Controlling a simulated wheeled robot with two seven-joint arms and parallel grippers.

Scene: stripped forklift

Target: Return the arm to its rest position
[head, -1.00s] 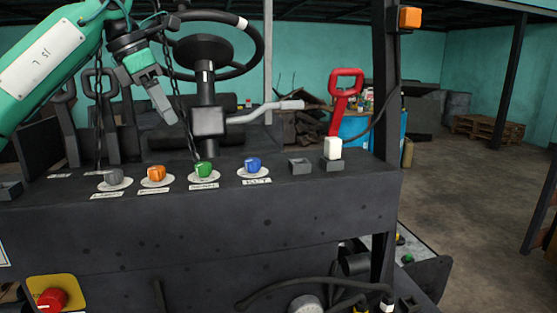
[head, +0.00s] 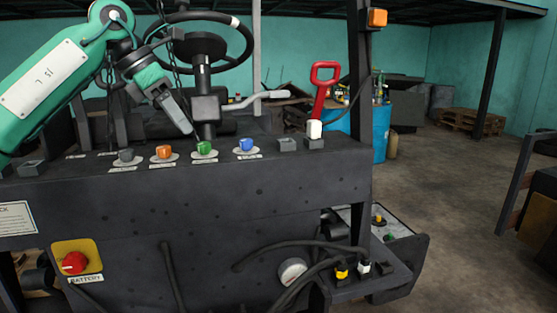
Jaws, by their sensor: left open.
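My left arm comes in from the left over the forklift's dashboard (head: 200,205). Its gripper (head: 187,128) points down and to the right, above the green knob (head: 204,148) and in front of the steering column. The fingers overlap from this angle, and I see nothing held between them. The gripper looks apart from the knobs. A grey knob (head: 126,155), an orange knob (head: 164,152) and a blue knob (head: 246,145) sit in the same row. My right gripper is not in view.
The steering wheel (head: 246,40) and a hanging chain are close behind the gripper. A red handle (head: 322,90) with a white plug stands at the dashboard's right. Below are a red battery knob (head: 74,263), a gauge (head: 292,271) and cables. Open floor (head: 450,200) lies to the right.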

